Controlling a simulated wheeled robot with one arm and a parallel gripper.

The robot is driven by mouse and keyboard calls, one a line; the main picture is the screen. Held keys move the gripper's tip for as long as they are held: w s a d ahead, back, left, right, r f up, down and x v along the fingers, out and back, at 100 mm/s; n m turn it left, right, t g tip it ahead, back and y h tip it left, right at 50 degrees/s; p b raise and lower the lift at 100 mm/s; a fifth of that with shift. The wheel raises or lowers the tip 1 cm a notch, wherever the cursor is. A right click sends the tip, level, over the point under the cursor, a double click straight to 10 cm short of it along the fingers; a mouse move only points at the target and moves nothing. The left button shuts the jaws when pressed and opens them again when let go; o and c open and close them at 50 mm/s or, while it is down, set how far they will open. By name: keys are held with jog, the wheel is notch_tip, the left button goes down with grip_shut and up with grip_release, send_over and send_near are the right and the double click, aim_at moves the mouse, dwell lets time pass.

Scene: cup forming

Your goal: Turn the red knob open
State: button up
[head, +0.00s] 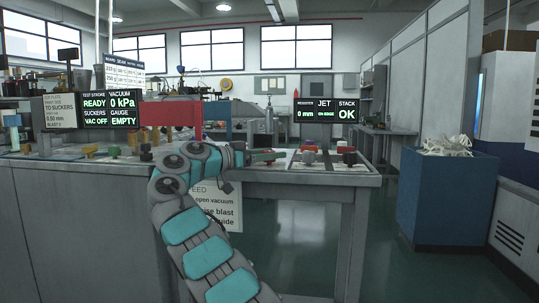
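Small red parts show on the right half of the bench top: one (345,149) above a dark block, and another (306,149) just left of it above a second dark block. I cannot tell which of them, if either, is the red knob. My gripper (267,156) is at the end of my grey and teal arm, low over the bench, left of these red parts and apart from them. Its fingers are small and dark, with a green piece beside them. I cannot tell whether they are open or shut.
The left display (108,103) reads VACUUM 0 kPa and VAC OFF. The right display (326,110) reads JET and STACK OK. A red block (170,113) stands behind my arm. Several small coloured knobs line the left bench. A blue bin (446,200) stands right, with open floor before it.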

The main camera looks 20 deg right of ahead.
aim_at(244, 171)
jog(key=shift+a, duration=0.15)
jog(key=a, duration=0.5)
jog(key=s+a, duration=0.1)
jog(key=a, duration=0.1)
jog(key=shift+a+p, duration=0.25)
jog(key=shift+p, duration=0.1)
